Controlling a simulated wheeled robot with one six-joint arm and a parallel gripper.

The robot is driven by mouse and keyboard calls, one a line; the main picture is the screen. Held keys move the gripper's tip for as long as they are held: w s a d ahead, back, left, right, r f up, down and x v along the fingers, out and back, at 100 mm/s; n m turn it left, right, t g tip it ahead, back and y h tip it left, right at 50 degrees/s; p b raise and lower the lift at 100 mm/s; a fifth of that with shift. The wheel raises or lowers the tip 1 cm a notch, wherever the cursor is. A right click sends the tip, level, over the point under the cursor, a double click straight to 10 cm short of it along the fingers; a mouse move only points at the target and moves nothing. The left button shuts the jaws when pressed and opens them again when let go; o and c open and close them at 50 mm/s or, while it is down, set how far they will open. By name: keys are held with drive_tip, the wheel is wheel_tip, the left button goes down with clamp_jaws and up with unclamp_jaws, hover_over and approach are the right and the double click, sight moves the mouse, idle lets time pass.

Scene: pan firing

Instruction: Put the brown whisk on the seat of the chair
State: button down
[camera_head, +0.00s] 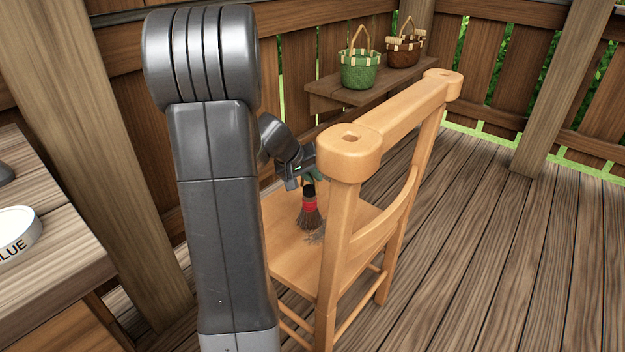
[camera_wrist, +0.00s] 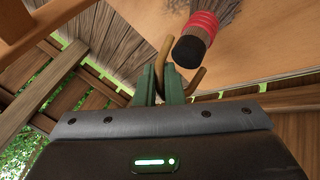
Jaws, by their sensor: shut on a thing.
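The brown whisk (camera_head: 309,217) has grey-brown bristles, a red band and a black handle end. It hangs roughly upright over the chair's seat (camera_head: 285,250), bristles down. Its bristle tips are at or just above the seat; I cannot tell if they touch. My gripper (camera_head: 312,178) is above it, partly hidden behind the chair's near back post. In the wrist view, my gripper's green fingers (camera_wrist: 164,84) are shut at a tan loop by the black end of the whisk (camera_wrist: 190,47). The wooden chair (camera_head: 345,205) stands upright, its back towards the camera.
A green basket (camera_head: 360,70) and a brown basket (camera_head: 404,50) stand on a wall shelf (camera_head: 345,92) behind the chair. A wooden counter (camera_head: 50,275) with a white round lid (camera_head: 15,232) is at the left. The plank floor at the right is clear.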

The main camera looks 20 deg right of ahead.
drive_tip(key=shift+f, duration=0.1)
drive_tip(key=c, duration=1.5)
unclamp_jaws()
drive_tip(key=shift+c, duration=0.2)
drive_tip(key=shift+a+r, duration=0.15)
drive_tip(key=shift+r, duration=0.4)
drive_tip(key=p+v, duration=0.3)
drive_tip(key=v, duration=0.8)
drive_tip(key=shift+p, duration=0.4)
drive_tip(key=shift+s, duration=0.1)
